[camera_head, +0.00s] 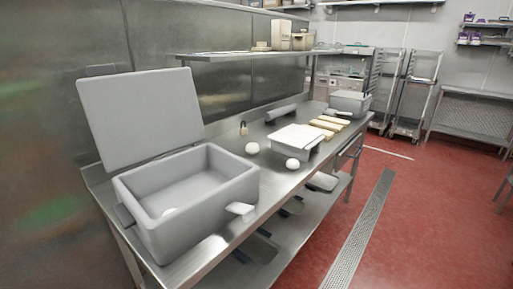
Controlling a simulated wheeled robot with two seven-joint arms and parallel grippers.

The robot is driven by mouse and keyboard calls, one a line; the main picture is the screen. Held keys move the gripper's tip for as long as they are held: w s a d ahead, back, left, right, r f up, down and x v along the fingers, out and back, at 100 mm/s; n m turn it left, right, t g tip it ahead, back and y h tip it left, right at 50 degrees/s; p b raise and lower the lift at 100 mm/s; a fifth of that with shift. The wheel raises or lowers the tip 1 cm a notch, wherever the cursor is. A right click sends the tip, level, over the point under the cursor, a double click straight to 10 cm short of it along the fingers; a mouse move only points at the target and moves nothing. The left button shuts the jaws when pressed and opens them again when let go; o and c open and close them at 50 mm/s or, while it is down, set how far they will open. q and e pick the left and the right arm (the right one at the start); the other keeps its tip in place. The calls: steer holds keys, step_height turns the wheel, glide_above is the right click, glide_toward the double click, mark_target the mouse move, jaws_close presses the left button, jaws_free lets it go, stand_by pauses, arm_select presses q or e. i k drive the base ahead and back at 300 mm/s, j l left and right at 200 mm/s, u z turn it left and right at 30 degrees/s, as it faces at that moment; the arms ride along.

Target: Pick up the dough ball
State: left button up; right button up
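Two white dough balls sit on the steel table (270,185). One dough ball (252,148) is just behind the right end of the grey bin (222,192). The other dough ball (293,163) is nearer the table's front edge, in front of a white tray. A third pale, rounded piece that looks like dough (170,212) lies inside the bin by its near wall, partly hidden. The bin's lid (142,108) stands open, tilted back. Neither of my grippers is in view.
The white covered tray (297,138) and several yellowish blocks (331,122) stand farther along the table. A grey lidded tub (350,102) is at the far end. An overhead shelf (245,56) runs above the back. Red floor (430,215) to the right is open.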

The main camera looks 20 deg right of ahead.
mark_target(252, 149)
steer(key=i+l, duration=0.1)
steer(key=l, duration=0.45)
steer(key=i+l, duration=0.1)
steer(key=l, duration=0.4)
steer(key=i+l, duration=0.1)
steer(key=l, duration=0.45)
steer(key=i+l, duration=0.1)
steer(key=l, duration=0.45)
steer(key=i+u, duration=0.05)
